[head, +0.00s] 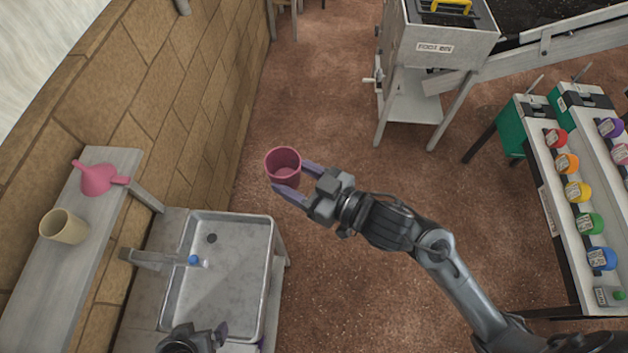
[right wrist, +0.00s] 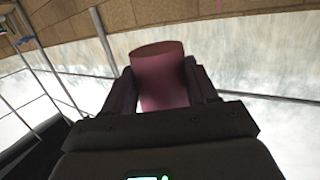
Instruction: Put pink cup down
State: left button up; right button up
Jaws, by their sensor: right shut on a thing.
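The pink cup (head: 283,166) is a small dark-pink cup, upright with its open top facing the head camera. My right gripper (head: 291,180) is shut on it, one finger on each side, and holds it in the air over the brown floor beyond the sink. In the right wrist view the cup (right wrist: 161,80) sits between the two dark fingers (right wrist: 163,88). My left gripper (head: 205,340) shows only partly at the bottom edge, over the front of the sink; its fingers are too cut off to tell their state.
A grey sink (head: 225,265) with a tap stands below and left of the cup. A shelf (head: 60,272) along the brick wall holds a beige cup (head: 64,227) and a pink funnel-like vessel (head: 97,179). A metal machine (head: 440,45) stands at the back; racks of colored pots (head: 572,192) stand right.

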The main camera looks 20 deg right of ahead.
aim_at(289, 179)
jog(key=shift+a+r+n+g+y, duration=0.4)
jog(key=shift+a+r+n+y, duration=0.2)
jog(key=shift+a+r, duration=0.55)
pick_arm(q)
jog(key=c, duration=0.4)
jog(key=shift+c, duration=0.4)
pick_arm(e)
jog(key=w+a+f+n+g+y, duration=0.3)
jog(key=w+a+f+n+g, duration=0.1)
jog(key=f+g, duration=0.1)
jog(key=shift+n+y, duration=0.3)
jog(key=shift+y, duration=0.1)
